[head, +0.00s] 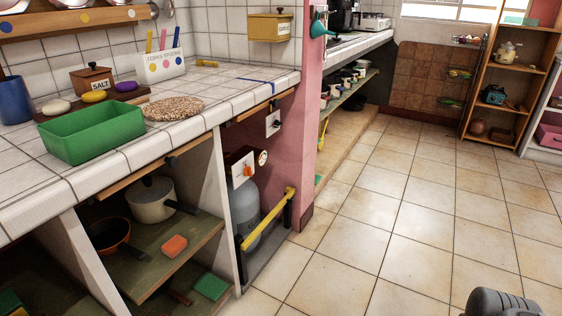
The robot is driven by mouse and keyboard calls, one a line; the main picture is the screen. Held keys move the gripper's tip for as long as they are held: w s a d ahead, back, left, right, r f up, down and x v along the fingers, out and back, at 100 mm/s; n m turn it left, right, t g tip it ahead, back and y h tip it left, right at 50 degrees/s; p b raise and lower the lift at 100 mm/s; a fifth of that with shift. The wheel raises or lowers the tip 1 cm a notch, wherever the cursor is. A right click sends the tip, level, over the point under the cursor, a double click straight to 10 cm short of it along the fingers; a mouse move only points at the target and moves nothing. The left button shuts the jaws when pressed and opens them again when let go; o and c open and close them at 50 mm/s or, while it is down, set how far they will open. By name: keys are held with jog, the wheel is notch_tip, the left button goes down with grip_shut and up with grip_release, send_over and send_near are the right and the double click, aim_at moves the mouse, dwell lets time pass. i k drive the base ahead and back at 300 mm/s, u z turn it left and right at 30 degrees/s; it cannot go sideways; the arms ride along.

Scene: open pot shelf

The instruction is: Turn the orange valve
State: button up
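The orange valve (248,171) is a small orange knob on a white box-like plate (240,168). It sits in the alcove under the tiled counter, above a grey gas cylinder (246,208). A small round gauge-like disc (263,158) is just to its right. My gripper is not in view. Only a dark grey rounded part, likely of my own arm, shows at the bottom right, well apart from the valve.
A yellow bar (268,218) crosses low in front of the cylinder. A pink wall end (308,120) stands right of the alcove. Left are shelves with a cream pot (150,201) and orange sponge (174,246). The tiled floor (400,210) is clear.

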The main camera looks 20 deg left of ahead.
aim_at(247, 171)
jog(key=u, duration=0.25)
jog(key=i, duration=0.7)
jog(key=u, duration=1)
jog(key=i, duration=0.35)
jog(key=u, duration=0.35)
